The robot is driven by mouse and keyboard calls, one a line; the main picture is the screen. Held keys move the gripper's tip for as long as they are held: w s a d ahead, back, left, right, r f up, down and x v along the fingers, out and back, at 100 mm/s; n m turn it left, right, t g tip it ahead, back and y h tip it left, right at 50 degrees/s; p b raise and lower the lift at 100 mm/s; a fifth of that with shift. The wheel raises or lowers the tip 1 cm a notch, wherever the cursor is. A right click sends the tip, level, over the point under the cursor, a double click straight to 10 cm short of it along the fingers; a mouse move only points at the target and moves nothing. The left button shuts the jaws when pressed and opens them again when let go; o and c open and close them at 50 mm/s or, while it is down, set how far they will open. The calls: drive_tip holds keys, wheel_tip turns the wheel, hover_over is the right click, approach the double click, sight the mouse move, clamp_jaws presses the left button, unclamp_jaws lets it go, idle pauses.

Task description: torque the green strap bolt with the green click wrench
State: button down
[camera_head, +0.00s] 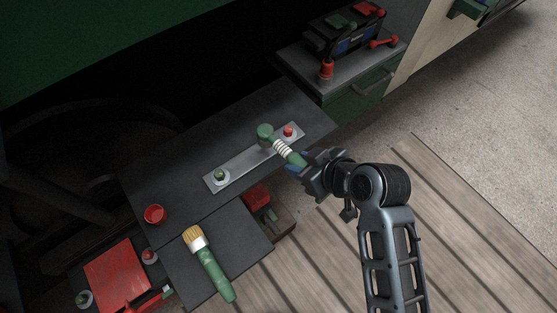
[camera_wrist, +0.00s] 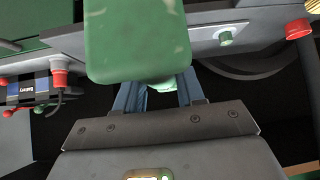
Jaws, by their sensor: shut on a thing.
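My gripper (camera_head: 303,168) is shut on the green click wrench (camera_head: 288,153), which has pale bands near its round head (camera_head: 265,132). The head hangs over or beside the metal strap (camera_head: 245,163) near its red bolt (camera_head: 289,131); I cannot tell whether it touches. The green strap bolt (camera_head: 220,175) stands at the strap's other end, apart from the wrench, down and left of it. In the wrist view the wrench (camera_wrist: 138,40) fills the upper middle between my fingers (camera_wrist: 160,98), and the green bolt (camera_wrist: 226,38) shows to its right.
A green-handled brush (camera_head: 213,272) lies on the lower dark panel. A red cup (camera_head: 154,214) sits on the upper panel's left. A green cabinet (camera_head: 352,106) at the upper right bears a battery (camera_head: 345,30), a red-topped post (camera_head: 327,70) and a red tool (camera_head: 382,43). A red lid (camera_head: 116,275) is lower left.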

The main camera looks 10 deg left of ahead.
drive_tip(key=s+a+r+n+g+y, duration=0.1)
drive_tip(key=s+a+r+n+g, duration=0.2)
drive_tip(key=a, duration=0.5)
drive_tip(key=shift+s+a+r+n+g, duration=0.15)
drive_tip(key=shift+s+r+n+g, duration=0.2)
drive_tip(key=shift+s+n, duration=0.6)
drive_tip(key=shift+d+f+b, duration=0.15)
drive_tip(key=shift+f+b, duration=0.75)
drive_tip(key=shift+f, duration=0.5)
drive_tip(key=shift+d+f+b, duration=0.1)
drive_tip(key=shift+f+b, duration=0.75)
drive_tip(key=shift+f, duration=0.55)
drive_tip(key=shift+f, duration=0.1)
